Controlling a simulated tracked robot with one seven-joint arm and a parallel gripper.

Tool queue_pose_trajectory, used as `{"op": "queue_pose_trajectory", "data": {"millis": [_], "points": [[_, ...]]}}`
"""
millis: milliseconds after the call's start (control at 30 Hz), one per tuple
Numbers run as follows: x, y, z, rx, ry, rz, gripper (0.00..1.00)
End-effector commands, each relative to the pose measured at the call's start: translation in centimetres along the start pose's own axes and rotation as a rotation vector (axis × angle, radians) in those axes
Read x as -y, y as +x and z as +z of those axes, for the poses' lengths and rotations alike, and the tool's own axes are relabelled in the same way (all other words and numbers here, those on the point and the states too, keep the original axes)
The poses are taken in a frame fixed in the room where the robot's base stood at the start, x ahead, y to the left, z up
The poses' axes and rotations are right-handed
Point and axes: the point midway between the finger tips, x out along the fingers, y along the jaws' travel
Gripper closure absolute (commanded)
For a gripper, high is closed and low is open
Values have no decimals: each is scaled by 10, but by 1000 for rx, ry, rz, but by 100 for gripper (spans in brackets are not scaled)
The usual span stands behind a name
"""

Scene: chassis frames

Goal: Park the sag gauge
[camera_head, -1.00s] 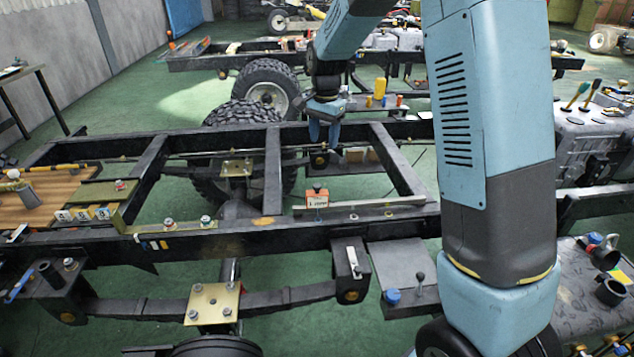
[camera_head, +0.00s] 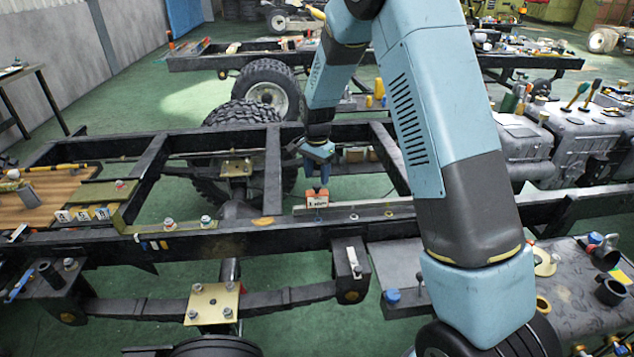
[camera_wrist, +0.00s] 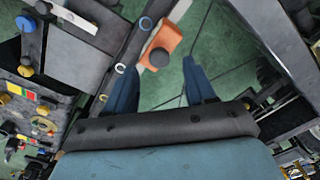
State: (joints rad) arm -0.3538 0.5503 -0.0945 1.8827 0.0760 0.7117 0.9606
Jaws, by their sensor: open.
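The sag gauge, as I take it, is the small orange block with a white label (camera_head: 317,198) on the near frame rail. In the wrist view the orange block (camera_wrist: 165,42) shows from above with a dark round knob (camera_wrist: 160,57). My gripper (camera_head: 317,178) points down just above the block in the head view. In the wrist view my gripper (camera_wrist: 160,66) is open, its two blue fingers spread with the knob in line with the gap between their tips. Nothing is held. Whether the fingertips reach the knob's height is unclear.
A pale straight bar (camera_head: 365,206) lies along the rail beside the block. The black chassis crossmember (camera_head: 272,170) stands to the left. A wooden board (camera_head: 32,205) with small numbered blocks (camera_head: 82,214) lies far left. Grey machinery (camera_head: 565,135) stands right.

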Motion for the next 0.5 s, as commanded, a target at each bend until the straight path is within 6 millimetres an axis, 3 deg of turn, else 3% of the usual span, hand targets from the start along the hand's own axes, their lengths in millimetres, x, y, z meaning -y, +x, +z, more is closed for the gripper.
{"op": "queue_pose_trajectory", "data": {"millis": [200, 500], "points": [[-1, 26, 0, 1, 1, 2, 45], [0, 35, 0, 0, 0, 0, 45]]}}
